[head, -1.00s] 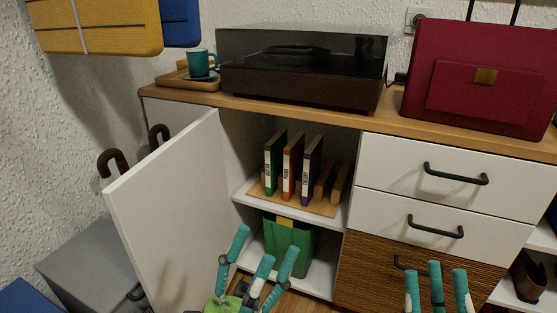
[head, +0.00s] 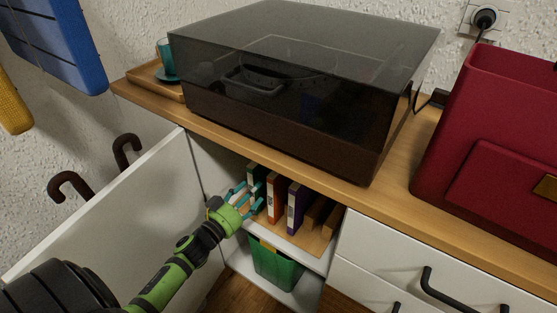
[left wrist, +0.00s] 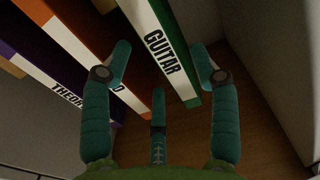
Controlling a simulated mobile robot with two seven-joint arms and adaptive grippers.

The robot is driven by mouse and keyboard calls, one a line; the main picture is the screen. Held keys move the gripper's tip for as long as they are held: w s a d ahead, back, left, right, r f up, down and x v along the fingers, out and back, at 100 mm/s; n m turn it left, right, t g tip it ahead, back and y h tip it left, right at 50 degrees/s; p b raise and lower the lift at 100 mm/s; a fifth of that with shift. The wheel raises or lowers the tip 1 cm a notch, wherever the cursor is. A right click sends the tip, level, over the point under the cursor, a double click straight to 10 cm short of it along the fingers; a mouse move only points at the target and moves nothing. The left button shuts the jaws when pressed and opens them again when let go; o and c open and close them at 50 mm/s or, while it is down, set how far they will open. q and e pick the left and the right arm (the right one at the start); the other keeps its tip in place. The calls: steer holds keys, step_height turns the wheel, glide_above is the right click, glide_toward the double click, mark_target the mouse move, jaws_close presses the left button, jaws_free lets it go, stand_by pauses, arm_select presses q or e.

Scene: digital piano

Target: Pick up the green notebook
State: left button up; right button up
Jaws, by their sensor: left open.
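The green notebook (head: 256,173) stands upright on the cabinet's upper inner shelf, leftmost in a short row. In the left wrist view it shows its white spine marked GUITAR and a green cover edge (left wrist: 180,60). My left gripper (head: 247,198) reaches in past the open door and is just in front of the notebook. In the left wrist view its teal fingers (left wrist: 163,75) are spread open, with the spine end between them. I cannot tell whether they touch it. My right gripper is out of view.
An orange notebook (head: 274,198) and a purple one (head: 295,207) stand close beside the green one. The open white door (head: 110,215) is left of my arm. The wooden top (head: 300,172) overhangs the shelf. A green bin (head: 275,268) stands below.

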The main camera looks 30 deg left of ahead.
mark_target(265, 177)
arm_select(q)
steer(key=shift+w+f+b, duration=0.1)
steer(key=shift+w+b, duration=0.9)
steer(key=shift+w, duration=2.85)
steer(key=shift+d, duration=0.1)
jaws_close()
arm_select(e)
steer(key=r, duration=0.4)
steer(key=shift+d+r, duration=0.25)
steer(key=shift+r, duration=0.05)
